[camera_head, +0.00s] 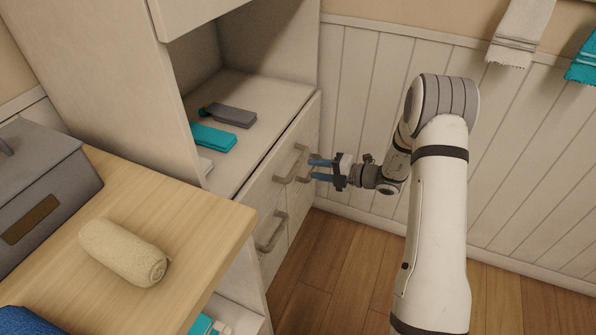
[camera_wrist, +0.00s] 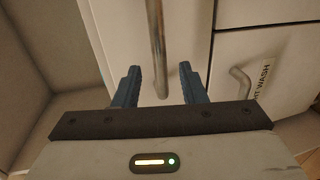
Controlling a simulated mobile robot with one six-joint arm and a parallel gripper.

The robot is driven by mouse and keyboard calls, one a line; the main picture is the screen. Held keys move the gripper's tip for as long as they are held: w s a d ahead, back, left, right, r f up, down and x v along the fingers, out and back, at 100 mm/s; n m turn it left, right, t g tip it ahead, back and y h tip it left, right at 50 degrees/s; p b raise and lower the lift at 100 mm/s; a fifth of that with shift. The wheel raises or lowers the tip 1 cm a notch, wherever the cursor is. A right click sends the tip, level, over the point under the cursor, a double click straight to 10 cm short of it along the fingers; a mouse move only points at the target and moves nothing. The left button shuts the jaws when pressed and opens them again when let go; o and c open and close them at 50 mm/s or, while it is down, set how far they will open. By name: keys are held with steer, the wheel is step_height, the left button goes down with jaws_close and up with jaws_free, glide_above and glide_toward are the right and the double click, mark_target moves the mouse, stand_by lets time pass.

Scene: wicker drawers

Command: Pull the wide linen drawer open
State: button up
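The pale cabinet has a wide top drawer front (camera_head: 304,129) with a grey bar handle (camera_head: 291,164); I take this as the linen drawer, though no linen label is readable. It looks closed. My gripper (camera_head: 320,170) is in front of the drawer fronts, its blue fingers pointing at them. In the wrist view my gripper (camera_wrist: 158,88) is open, with a bar handle (camera_wrist: 157,45) reaching down between the fingertips. The fingers stand apart on either side of it with no clear contact. Which drawer this handle belongs to is hard to tell.
A lower drawer handle (camera_head: 271,232) sits below left. Another handle (camera_wrist: 240,82) beside a partly readable "WASH" label shows at right in the wrist view. A wooden counter (camera_head: 190,225) with a rolled towel (camera_head: 122,252) stands at left. Floor before the cabinet is clear.

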mark_target(297, 167)
steer(key=b+x, duration=0.1)
steer(key=x, duration=0.6)
steer(key=shift+a+r, duration=0.1)
steer(key=shift+c, duration=0.4)
jaws_close()
